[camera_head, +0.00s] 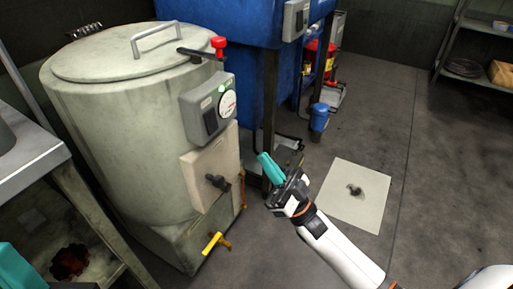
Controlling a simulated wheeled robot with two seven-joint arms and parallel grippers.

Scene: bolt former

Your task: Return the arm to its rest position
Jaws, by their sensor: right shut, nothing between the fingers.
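My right gripper (269,168) has teal fingers and is shut and empty. Its white arm comes in from the lower right and reaches toward the middle of the view. The gripper is held in front of the blue machine's dark leg, to the right of the large grey-green tank (115,130), and appears apart from both. At the lower left edge a teal part of my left gripper (14,268) shows, cut off by the frame, so its jaws cannot be judged.
The tank carries a grey gauge box (207,108), a red-knobbed lever (218,43) and a yellow valve handle (213,243). A blue machine (225,22) stands behind. A metal table (30,160) is at left, shelves (480,48) far right. Floor at right is open, with a pale square plate (345,205).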

